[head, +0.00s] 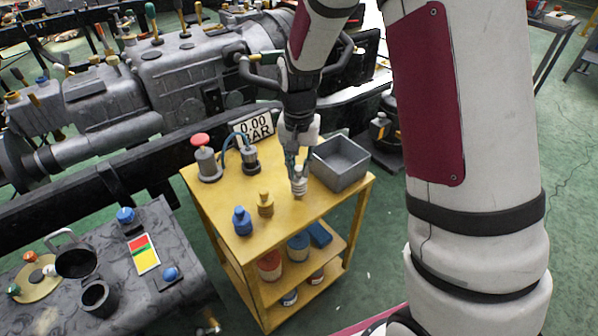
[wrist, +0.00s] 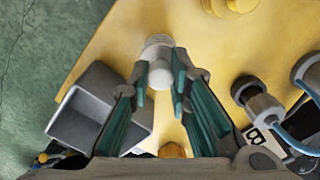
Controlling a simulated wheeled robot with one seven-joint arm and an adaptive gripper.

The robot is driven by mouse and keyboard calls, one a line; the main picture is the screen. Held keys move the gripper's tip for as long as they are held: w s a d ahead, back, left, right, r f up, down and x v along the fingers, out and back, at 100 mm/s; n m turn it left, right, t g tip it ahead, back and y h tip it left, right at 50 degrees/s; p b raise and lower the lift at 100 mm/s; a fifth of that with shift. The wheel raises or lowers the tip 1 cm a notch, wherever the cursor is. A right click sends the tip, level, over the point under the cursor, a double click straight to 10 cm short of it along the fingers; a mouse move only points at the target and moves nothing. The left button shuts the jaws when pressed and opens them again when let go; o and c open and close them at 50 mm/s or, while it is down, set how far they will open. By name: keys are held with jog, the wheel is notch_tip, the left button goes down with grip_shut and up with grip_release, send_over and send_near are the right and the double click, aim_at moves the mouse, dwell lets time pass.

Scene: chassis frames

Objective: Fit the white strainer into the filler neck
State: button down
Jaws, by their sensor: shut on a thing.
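My gripper (head: 298,172) points down over the yellow cart top, its fingers closed around the white strainer (head: 299,187). In the wrist view the strainer (wrist: 158,46) shows between the green-lined fingertips (wrist: 161,76), with a rounded white part towards me. Its lower end is close to the cart top; I cannot tell whether it touches. Two similar pieces, one blue (head: 242,221) and one yellow (head: 265,204), stand to its left. A black open cylinder (head: 98,298) on the dark table at lower left may be the filler neck; I cannot be sure.
A grey open bin (head: 340,178) stands close to the right of my gripper. A black cup (head: 76,263) and small parts crowd the dark table (head: 185,262).

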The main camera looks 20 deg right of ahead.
jog(key=s+a+r+p, duration=0.1)
jog(key=s, duration=0.7)
jog(key=s+a+r, duration=0.1)
jog(key=s+a, duration=0.1)
jog(key=s, duration=0.5)
jog(key=shift+s+a+r+p, duration=0.15)
jog(key=shift+s+r+p, duration=0.1)
jog(key=shift+s+p, duration=0.1)
